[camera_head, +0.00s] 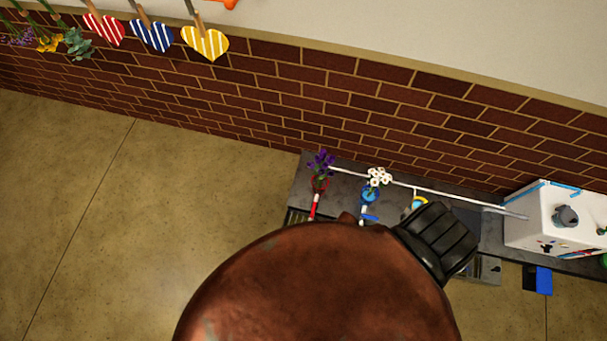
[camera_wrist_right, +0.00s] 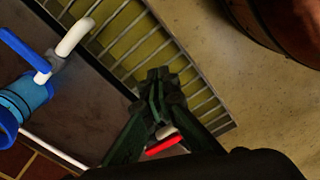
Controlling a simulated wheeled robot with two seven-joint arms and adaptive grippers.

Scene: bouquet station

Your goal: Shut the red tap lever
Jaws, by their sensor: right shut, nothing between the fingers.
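The red tap lever (camera_wrist_right: 163,147) shows in the right wrist view through the gap between the finger linkages of my right gripper (camera_wrist_right: 163,80). A white tap part (camera_wrist_right: 166,131) is beside it. The gripper is shut and empty, with its fingertips over the metal grate. I cannot tell whether it touches the lever. In the head view, the red tap (camera_head: 313,207) stands below a red holder with purple flowers (camera_head: 320,162). A large brown rounded shape hides the area below it, and my right gripper's fingers are not visible there. My left gripper is in neither view.
The blue tap lever (camera_wrist_right: 25,50), its white spout (camera_wrist_right: 75,37) and blue cylinder (camera_wrist_right: 22,98) are left of the gripper. The grate (camera_wrist_right: 195,95) runs along the counter edge. A white box (camera_head: 555,222) stands at the right end. Open floor (camera_head: 120,220) lies left.

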